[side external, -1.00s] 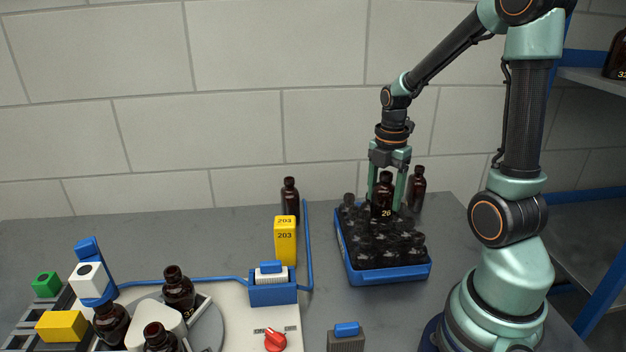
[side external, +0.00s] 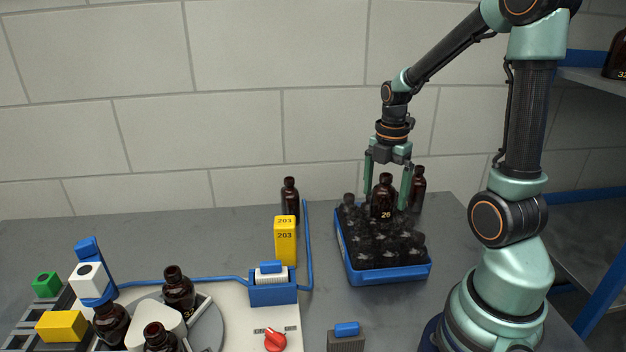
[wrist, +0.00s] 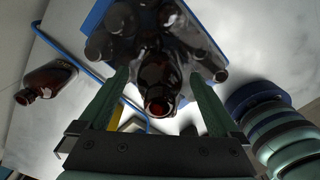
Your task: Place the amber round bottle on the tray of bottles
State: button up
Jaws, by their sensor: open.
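The amber round bottle (side external: 383,200), labelled 26, stands upright in the blue tray (side external: 392,277) among several dark, glassy bottles (side external: 375,245). In the wrist view the amber bottle (wrist: 158,85) shows from above, its open mouth facing the camera. My gripper (side external: 387,203) is open, with one green finger on each side of the amber bottle and a visible gap to each. In the wrist view the fingers (wrist: 160,85) also stand apart around the bottle. The bottle's base is hidden by its neighbours.
Another amber bottle (side external: 416,189) stands behind the tray at right, close to my right finger. A further one (side external: 290,197) stands left, beside a yellow box (side external: 285,240) and a blue rail (side external: 306,240). A turntable with bottles (side external: 205,325) is at front left.

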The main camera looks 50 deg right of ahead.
notch_tip(320, 180, up, 10)
jog(key=shift+r, duration=0.4)
jog(key=shift+w+a+r, duration=0.1)
jog(key=shift+a+r, duration=0.1)
jog(key=shift+a, duration=0.1)
jog(key=a+m+t, duration=0.5)
jog(key=a+m, duration=1.1)
jog(key=a, duration=0.1)
jog(key=shift+w+a+m+t, duration=0.15)
jog(key=shift+w+m+t, duration=0.15)
jog(key=shift+w, duration=0.1)
